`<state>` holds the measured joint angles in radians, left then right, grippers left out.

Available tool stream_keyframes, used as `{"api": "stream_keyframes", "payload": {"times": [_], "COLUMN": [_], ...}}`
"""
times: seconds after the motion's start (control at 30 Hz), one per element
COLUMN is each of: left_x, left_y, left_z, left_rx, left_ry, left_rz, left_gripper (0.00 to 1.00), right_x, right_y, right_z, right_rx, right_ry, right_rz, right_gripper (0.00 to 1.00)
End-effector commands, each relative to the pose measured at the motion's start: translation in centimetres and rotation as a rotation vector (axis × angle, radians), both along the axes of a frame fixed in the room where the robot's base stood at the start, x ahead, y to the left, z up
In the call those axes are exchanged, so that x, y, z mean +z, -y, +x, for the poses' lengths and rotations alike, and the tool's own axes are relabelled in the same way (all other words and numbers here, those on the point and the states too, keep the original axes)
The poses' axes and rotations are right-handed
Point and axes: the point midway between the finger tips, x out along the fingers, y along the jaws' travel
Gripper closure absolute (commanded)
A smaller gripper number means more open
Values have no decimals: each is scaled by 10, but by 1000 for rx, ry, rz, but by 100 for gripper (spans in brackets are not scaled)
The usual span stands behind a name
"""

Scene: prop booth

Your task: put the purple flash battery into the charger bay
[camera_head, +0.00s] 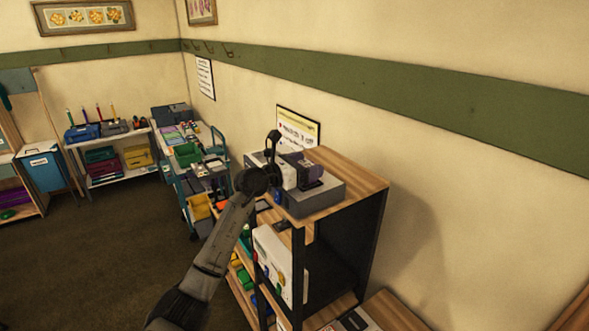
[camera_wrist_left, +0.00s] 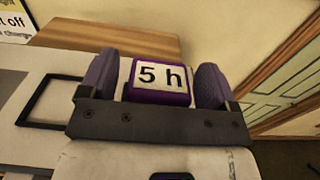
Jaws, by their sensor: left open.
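In the head view my left gripper (camera_head: 308,168) is over a grey box-shaped unit (camera_head: 318,202), apparently the charger, on top of the wooden shelf. The battery's lower part is hidden by the gripper, so I cannot tell whether it sits in a bay. My right gripper is not in view.
The shelf unit's wooden top (camera_head: 352,180) has bare room behind and right of the grey unit. A notice (camera_head: 298,127) is on the wall behind. A teal cart (camera_head: 190,185) with several items stands further left. A black rectangular outline (camera_wrist_left: 48,100) shows in the wrist view.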

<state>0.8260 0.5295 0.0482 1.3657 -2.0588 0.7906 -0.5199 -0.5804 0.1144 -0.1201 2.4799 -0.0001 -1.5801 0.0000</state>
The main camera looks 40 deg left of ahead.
Motion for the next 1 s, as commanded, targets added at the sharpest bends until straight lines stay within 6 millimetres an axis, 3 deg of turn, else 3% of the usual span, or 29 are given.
{"api": "stream_keyframes", "payload": {"times": [0.6, 1.0], "left_x": [-3, 0], "left_y": [-28, -33], "left_z": [-95, -116], "left_rx": [1, 0], "left_ry": [1, 0], "left_rz": [3, 0], "left_gripper": [17, 17], "right_x": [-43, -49], "right_y": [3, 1], "right_z": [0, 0], "right_rx": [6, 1], "right_ry": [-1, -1], "right_rz": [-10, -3], "right_gripper": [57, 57]}}
